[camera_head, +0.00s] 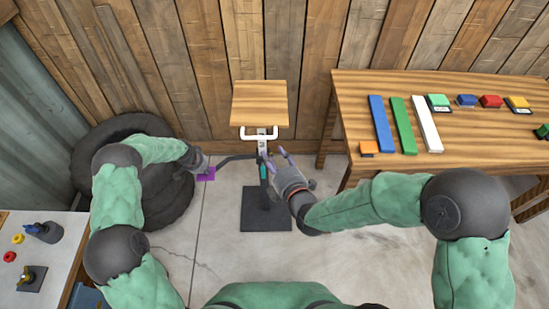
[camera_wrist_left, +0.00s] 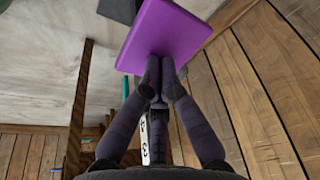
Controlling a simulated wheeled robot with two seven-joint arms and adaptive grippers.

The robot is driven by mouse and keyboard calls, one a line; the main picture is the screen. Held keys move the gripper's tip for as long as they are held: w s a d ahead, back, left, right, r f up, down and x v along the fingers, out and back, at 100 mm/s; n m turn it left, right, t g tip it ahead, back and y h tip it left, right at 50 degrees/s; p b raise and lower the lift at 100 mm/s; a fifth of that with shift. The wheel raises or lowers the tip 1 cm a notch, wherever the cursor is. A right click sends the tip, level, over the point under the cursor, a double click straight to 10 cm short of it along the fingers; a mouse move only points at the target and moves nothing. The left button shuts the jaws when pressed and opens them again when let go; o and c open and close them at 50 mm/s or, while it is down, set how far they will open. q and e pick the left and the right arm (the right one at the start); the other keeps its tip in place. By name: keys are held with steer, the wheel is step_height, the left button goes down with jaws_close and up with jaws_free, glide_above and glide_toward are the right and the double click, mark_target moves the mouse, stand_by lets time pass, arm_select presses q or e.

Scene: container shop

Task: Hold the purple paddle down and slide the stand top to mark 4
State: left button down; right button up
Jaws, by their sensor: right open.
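The stand has a square wooden top (camera_head: 260,103), a white handle (camera_head: 259,134) below it, and a dark square base (camera_head: 267,212) on the floor. A dark curved lever runs left from its post to the purple paddle (camera_head: 206,174). My left gripper (camera_head: 200,166) is at the paddle. In the left wrist view its fingertips (camera_wrist_left: 160,76) are together against the paddle's face (camera_wrist_left: 168,32), with nothing visible between them. My right gripper (camera_head: 279,160) is open beside the post, just below the handle. A white scale strip (camera_wrist_left: 145,138) shows partly behind the left fingers; its setting cannot be read.
A wooden table (camera_head: 460,145) at right carries blue, green and white bars and several small coloured blocks. Black tyres (camera_head: 165,205) lie at left. A white-topped bench (camera_head: 45,260) is at lower left. A plank wall stands close behind the stand.

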arm_select(q)
steer(key=shift+r+p, duration=1.45)
steer(key=shift+r, duration=1.65)
